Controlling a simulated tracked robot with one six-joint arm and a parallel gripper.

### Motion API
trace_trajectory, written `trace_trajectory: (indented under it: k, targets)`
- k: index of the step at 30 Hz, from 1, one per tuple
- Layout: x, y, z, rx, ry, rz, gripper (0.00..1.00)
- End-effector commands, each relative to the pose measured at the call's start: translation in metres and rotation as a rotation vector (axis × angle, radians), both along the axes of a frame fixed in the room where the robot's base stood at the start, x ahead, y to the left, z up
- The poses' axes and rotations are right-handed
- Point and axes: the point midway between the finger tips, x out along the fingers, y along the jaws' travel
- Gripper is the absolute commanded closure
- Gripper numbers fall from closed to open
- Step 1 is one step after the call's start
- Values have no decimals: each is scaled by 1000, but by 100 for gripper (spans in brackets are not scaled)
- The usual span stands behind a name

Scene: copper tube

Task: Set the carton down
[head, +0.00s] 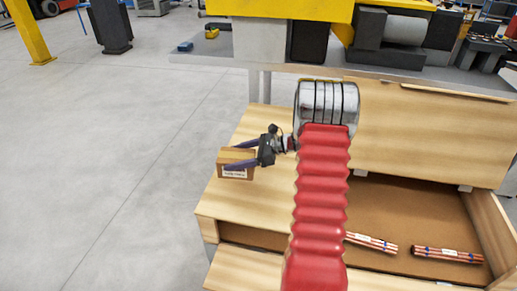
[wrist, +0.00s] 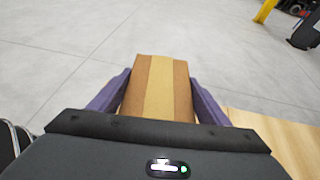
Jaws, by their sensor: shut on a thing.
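A small brown carton (head: 236,156) with a white label is held by my gripper (head: 238,157). It is over the left part of the wooden crate's top boards (head: 250,190) in the head view. In the wrist view the carton (wrist: 157,88) shows a lighter tape band down its middle. The purple fingers press on both its sides. I cannot tell whether its underside touches the boards.
The crate's open compartment (head: 400,215) at right holds two bundles of copper tubes (head: 448,254). Its raised lid (head: 430,130) stands behind. A grey workbench (head: 210,55) with a yellow machine is farther back. Bare floor (head: 100,160) lies to the left.

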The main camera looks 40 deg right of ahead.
Motion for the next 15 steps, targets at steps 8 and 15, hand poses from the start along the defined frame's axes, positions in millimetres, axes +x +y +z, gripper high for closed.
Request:
trace_trajectory:
  k: [8, 15]
  targets:
    - [3, 130, -24, 3, 3, 81, 61]
    - [-21, 227, -46, 2, 3, 144, 61]
